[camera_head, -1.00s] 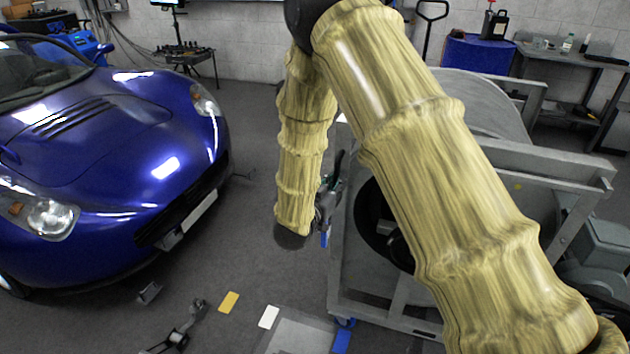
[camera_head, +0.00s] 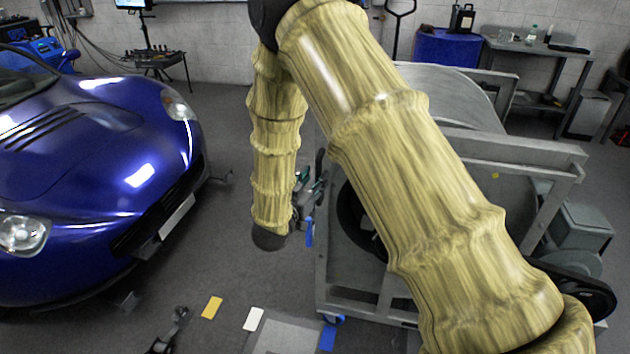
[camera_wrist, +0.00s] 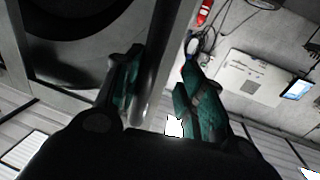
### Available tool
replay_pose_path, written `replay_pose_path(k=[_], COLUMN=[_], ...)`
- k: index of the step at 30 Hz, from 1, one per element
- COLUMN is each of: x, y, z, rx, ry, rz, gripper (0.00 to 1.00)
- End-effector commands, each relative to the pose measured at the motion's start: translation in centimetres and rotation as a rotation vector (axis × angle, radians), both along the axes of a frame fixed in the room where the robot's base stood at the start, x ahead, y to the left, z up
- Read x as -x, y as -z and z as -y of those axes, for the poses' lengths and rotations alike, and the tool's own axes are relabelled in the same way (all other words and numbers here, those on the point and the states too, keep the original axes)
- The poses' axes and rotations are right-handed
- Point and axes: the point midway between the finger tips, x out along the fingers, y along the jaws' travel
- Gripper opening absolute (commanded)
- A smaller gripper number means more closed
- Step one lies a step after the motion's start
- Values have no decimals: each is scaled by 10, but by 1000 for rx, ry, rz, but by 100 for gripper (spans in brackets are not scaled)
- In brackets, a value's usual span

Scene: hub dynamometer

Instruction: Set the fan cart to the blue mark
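The fan cart (camera_head: 350,300) is a grey metal frame with a round, dark-edged fan opening, standing right of centre behind my arm. A blue mark (camera_head: 328,337) lies on the floor by its front left caster. My gripper (camera_head: 308,195) is at the cart's left side. In the wrist view, my gripper (camera_wrist: 160,75) has its teal-padded fingers apart, with a grey upright bar (camera_wrist: 153,80) of the cart appearing between them. A gap shows beside the right finger; contact at the left finger cannot be told. My arm hides much of the cart.
A yellow mark (camera_head: 212,307) and a white mark (camera_head: 253,319) lie left of the blue one, near a grey floor plate (camera_head: 285,338). A blue car (camera_head: 90,170) stands at the left. Open floor lies between car and cart. A workbench (camera_head: 540,48) stands at the back right.

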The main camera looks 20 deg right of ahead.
Motion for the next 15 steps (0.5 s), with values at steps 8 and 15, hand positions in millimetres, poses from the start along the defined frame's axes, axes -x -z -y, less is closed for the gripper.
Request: replay_pose_path(k=[8, 15], x=[2, 13], y=[0, 0], z=[5, -10], rx=[1, 1], ry=[8, 5], rz=[-1, -2], gripper=[37, 37])
